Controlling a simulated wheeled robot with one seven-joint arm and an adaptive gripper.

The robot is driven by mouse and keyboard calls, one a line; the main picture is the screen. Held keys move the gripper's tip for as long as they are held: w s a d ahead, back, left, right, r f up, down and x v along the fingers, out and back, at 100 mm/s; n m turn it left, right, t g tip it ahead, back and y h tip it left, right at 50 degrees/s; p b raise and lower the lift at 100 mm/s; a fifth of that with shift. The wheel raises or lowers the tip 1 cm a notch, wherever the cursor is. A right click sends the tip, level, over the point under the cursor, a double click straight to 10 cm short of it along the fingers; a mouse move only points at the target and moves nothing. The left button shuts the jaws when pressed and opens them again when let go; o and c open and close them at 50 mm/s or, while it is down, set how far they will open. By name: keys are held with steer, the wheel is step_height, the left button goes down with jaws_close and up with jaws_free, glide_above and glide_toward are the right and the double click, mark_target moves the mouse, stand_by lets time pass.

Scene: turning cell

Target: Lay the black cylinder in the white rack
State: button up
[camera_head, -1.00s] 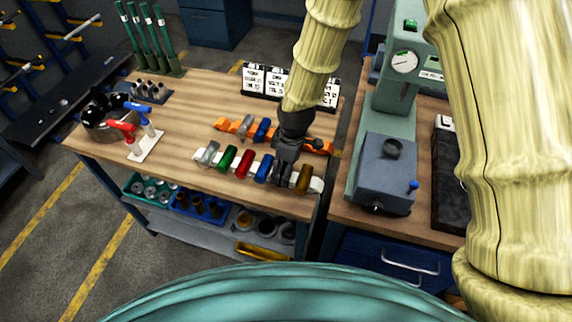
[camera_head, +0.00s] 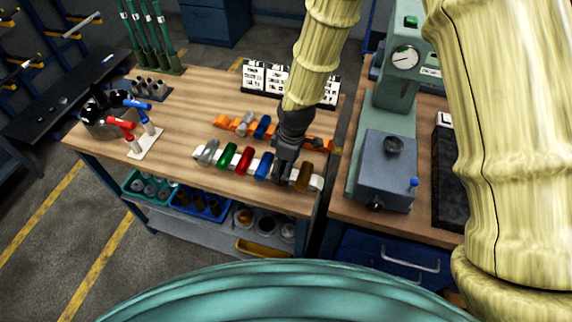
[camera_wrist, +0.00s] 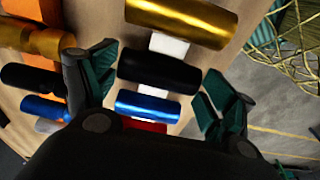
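The black cylinder (camera_wrist: 158,72) lies in the white rack (camera_wrist: 168,45) between a gold cylinder and a blue one in the wrist view. My gripper (camera_wrist: 163,66) is open around it, one finger just beyond each end, with narrow gaps showing. In the head view my gripper (camera_head: 284,160) is down at the right part of the white rack (camera_head: 317,183) and largely hides the black cylinder there.
The white rack also holds silver, green, red, blue (camera_head: 264,166) and gold (camera_head: 304,177) cylinders. Close behind is an orange rack (camera_head: 221,121) with several cylinders, including another dark one (camera_wrist: 30,78). A press (camera_head: 386,170) stands to the right.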

steer(key=shift+o, duration=0.8)
step_height(320, 180, up, 12)
steer(key=d, duration=0.1)
steer(key=shift+s+d, duration=0.2)
steer(key=shift+s, duration=0.05)
stand_by(0.4)
